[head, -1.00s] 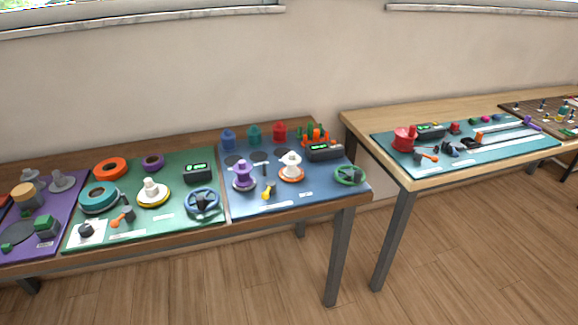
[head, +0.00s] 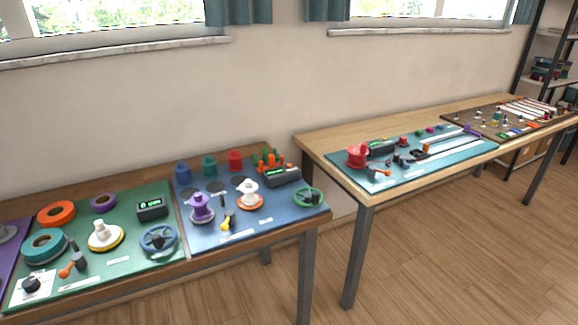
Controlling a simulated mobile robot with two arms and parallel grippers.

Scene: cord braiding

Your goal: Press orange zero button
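No orange button marked zero can be made out for certain at this distance. Small orange parts (head: 287,167) sit beside a dark counter box with a green display (head: 283,177) on the blue mat (head: 240,234). Another dark box with a green display (head: 151,208) stands on the green mat (head: 120,271). A third dark box (head: 380,148) is on the teal mat (head: 400,183) of the right table. Neither of my grippers is in view.
The left table holds spools, tape rings and handwheels (head: 158,239). The right table (head: 318,141) stands beyond a narrow gap and also carries a brown board (head: 462,119). A dark shelf (head: 526,75) is at far right. Wooden floor (head: 450,260) is clear in front.

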